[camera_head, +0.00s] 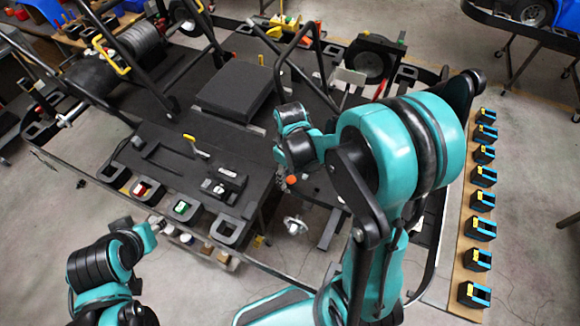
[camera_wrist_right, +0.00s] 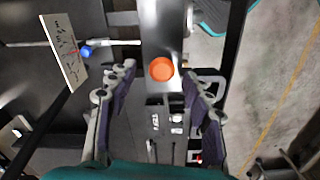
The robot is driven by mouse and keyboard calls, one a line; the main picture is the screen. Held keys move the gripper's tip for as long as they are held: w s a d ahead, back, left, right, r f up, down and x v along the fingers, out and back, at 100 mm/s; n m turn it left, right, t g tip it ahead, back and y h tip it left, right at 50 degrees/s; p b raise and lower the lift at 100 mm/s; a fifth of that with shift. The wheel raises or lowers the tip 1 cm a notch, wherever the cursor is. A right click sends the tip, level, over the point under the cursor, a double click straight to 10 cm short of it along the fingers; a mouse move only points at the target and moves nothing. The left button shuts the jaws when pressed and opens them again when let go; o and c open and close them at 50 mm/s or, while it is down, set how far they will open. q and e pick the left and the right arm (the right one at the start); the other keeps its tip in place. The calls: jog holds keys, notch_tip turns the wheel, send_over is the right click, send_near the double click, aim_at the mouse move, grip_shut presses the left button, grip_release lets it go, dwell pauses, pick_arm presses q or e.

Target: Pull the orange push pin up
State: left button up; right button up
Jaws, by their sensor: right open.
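The orange push pin (camera_head: 291,180) is a small round knob at the front of the kart stand, right beside my right gripper in the head view. In the right wrist view the orange push pin (camera_wrist_right: 162,69) shows as a round orange head on a grey metal bar. My right gripper (camera_wrist_right: 158,77) is open, with one finger on each side of the pin in that view. Nothing is between the fingers' pads that I can see as gripped. Of my left arm only links show at the lower left.
A black panel (camera_head: 165,160) with switches lies left of the pin. A black seat block (camera_head: 233,90) and a wheel (camera_head: 372,62) are behind. A wooden board (camera_head: 462,235) with several black-and-blue holders stands at the right. A blue knob (camera_wrist_right: 86,52) shows left of the pin.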

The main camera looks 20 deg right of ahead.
aim_at(290, 178)
jog(key=shift+f, duration=0.35)
jog(key=shift+s, duration=0.1)
grip_shut()
jog(key=shift+r+p, duration=0.35)
jog(key=shift+r, duration=0.2)
grip_release()
jog(key=shift+r, duration=0.1)
notch_tip(290, 178, up, 12)
jog(key=shift+f, duration=0.1)
